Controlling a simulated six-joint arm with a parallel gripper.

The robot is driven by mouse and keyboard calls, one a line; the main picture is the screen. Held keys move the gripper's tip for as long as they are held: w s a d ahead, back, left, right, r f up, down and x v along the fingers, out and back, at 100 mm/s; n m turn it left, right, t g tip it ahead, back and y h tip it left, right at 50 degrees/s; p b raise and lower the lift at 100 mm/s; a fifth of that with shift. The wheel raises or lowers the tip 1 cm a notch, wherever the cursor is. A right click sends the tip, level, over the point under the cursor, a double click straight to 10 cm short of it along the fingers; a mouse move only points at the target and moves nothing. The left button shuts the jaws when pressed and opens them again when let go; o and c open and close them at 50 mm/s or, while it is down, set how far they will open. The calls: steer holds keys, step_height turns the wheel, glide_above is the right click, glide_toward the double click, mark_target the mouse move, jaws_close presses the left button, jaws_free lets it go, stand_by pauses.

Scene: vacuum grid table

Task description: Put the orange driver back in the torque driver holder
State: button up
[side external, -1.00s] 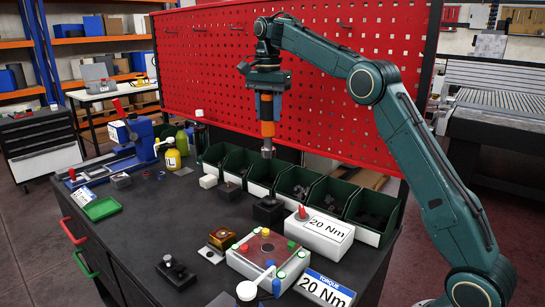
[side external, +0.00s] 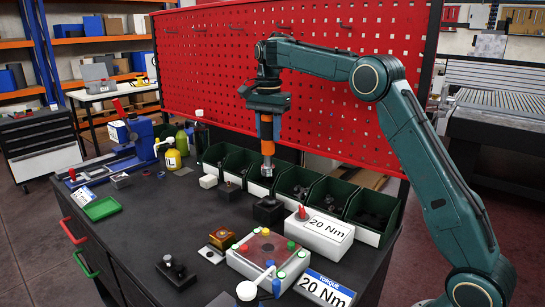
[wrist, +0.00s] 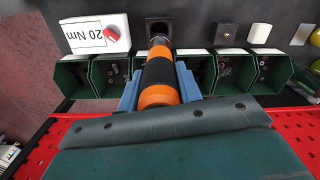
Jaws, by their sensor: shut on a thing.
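My gripper (side external: 266,133) is shut on the orange driver (side external: 267,147), which hangs upright with its metal end (side external: 267,169) pointing down. In the wrist view the driver (wrist: 158,75) shows orange and black bands between the blue fingers of my gripper (wrist: 158,90). A black block with a square opening, which looks like the torque driver holder (side external: 267,212), stands on the table below the driver. There is a visible gap between the driver's tip and the block. In the wrist view the holder (wrist: 150,25) lies beyond the driver's tip, which partly covers its near side.
Green bins (side external: 293,185) stand in a row behind the holder. A white 20 Nm box (side external: 320,235) with a red knob is close at its right. A white fixture with coloured knobs (side external: 245,265) is in front. A red pegboard (side external: 210,60) rises behind.

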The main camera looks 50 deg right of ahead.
mark_target(269, 163)
steer(key=shift+d+f, duration=0.1)
steer(key=shift+f, duration=0.65)
step_height(269, 163, down, 9)
steer(key=shift+r, duration=0.2)
steer(key=shift+f, duration=2.25)
steer(key=o, duration=1.1)
step_height(269, 163, up, 12)
steer(key=shift+r, duration=0.1)
